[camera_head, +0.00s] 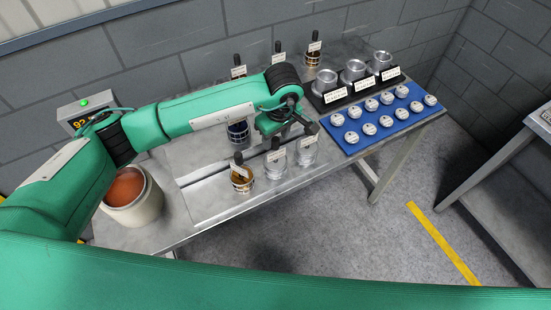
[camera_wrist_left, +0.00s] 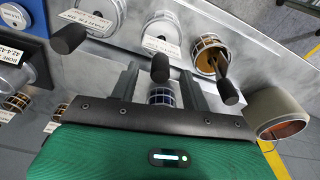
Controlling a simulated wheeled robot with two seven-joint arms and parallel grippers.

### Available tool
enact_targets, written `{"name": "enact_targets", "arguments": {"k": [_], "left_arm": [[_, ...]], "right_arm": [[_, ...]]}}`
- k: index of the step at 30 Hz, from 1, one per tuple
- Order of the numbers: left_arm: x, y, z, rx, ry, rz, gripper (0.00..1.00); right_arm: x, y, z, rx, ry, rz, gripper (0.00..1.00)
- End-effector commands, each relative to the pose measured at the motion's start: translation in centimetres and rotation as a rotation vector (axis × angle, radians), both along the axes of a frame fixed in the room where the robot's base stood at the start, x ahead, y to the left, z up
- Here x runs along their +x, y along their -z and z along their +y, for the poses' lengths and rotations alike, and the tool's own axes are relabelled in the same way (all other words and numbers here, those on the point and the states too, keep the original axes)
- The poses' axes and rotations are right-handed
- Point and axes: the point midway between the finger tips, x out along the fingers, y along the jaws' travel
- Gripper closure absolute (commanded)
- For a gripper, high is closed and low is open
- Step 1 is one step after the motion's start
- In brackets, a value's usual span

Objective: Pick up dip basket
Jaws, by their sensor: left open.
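Dip baskets with black upright handles stand on the steel table. The front row has an amber basket (camera_head: 242,180) and two pale silvery ones (camera_head: 275,165), (camera_head: 307,152). A blue basket (camera_head: 238,132) stands behind them, by my left forearm. My left gripper (camera_head: 288,126) is open above the table, just behind the front row's handles. In the left wrist view its two fingers (camera_wrist_left: 160,76) are apart, with a blue-and-metal basket (camera_wrist_left: 161,97) showing between and below them; contact cannot be told. The amber basket (camera_wrist_left: 207,60) is right of the fingers there. My right gripper is not in view.
Labelled baskets (camera_head: 313,57) stand at the back edge. A blue tray (camera_head: 367,143) of round silver lids and a black tray of metal cups (camera_head: 353,70) fill the right. A round pot (camera_head: 148,198) and a green-lit display box (camera_head: 87,105) are left.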

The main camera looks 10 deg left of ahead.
Motion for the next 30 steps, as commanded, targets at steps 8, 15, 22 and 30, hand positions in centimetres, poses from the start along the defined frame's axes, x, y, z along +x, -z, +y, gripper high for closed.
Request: {"name": "enact_targets", "arguments": {"k": [8, 15, 22, 30], "left_arm": [[0.2, 2.0, 0.2, 0.001, 0.000, 0.000, 0.53], [0.2, 2.0, 0.2, 0.001, 0.000, -0.001, 0.65], [0.2, 2.0, 0.2, 0.001, 0.000, -0.001, 1.00], [0.2, 2.0, 0.2, 0.001, 0.000, -0.001, 1.00]], "right_arm": [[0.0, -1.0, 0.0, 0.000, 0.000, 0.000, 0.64], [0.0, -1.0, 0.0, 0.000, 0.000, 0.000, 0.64], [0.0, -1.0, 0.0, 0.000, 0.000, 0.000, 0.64], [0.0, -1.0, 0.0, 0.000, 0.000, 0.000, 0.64]]}}
